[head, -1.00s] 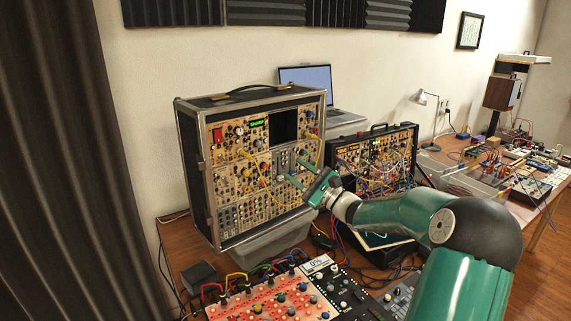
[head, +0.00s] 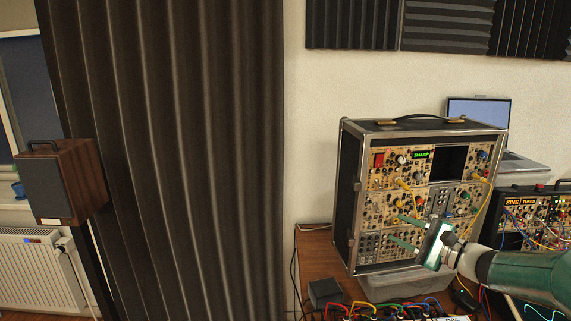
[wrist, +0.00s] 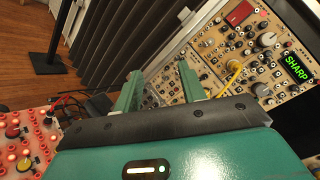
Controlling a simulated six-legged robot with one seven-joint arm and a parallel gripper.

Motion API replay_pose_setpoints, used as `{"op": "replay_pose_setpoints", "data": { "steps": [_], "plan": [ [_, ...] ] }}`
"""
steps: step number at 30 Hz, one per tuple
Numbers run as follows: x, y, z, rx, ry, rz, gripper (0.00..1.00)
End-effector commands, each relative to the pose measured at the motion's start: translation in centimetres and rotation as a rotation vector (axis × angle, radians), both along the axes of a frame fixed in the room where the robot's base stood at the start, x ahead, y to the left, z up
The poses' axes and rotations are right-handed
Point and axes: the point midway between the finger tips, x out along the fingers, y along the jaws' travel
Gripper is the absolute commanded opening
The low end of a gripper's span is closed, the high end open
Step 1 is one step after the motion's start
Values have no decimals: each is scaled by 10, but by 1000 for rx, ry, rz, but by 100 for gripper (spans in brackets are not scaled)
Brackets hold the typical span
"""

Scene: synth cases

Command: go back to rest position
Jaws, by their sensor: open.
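My gripper (head: 404,232) is green and open, with its two fingers spread apart and nothing between them. In the head view it is at the lower right, in front of the tall synth case (head: 424,193) with its tan modules, patch cables and black-edged frame. In the wrist view the gripper (wrist: 160,88) points toward the lower part of the case's panel (wrist: 240,60). I cannot tell the exact gap between fingertips and panel. Part of the panel is hidden behind the fingers. The green arm reaches in from the right edge of the head view.
A second synth case (head: 535,215) and a laptop (head: 480,111) stand to the right. A red-lit panel with knobs (wrist: 22,145) lies low at left in the wrist view. A speaker on a stand (head: 62,182), dark curtain (head: 180,150) and radiator (head: 38,268) are on the left.

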Motion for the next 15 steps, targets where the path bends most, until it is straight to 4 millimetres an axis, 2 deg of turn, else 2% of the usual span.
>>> {"op": "replay_pose_setpoints", "data": {
  "steps": [1,3,6,10,15],
  "plan": [
    [-9,37,-4,-104,34,72,41],
    [-26,74,-14,-240,77,155,41],
    [-56,118,-27,-435,124,266,41],
    [-100,156,-40,-686,160,392,41],
    [-159,180,-49,-1006,165,522,41]
  ]
}}
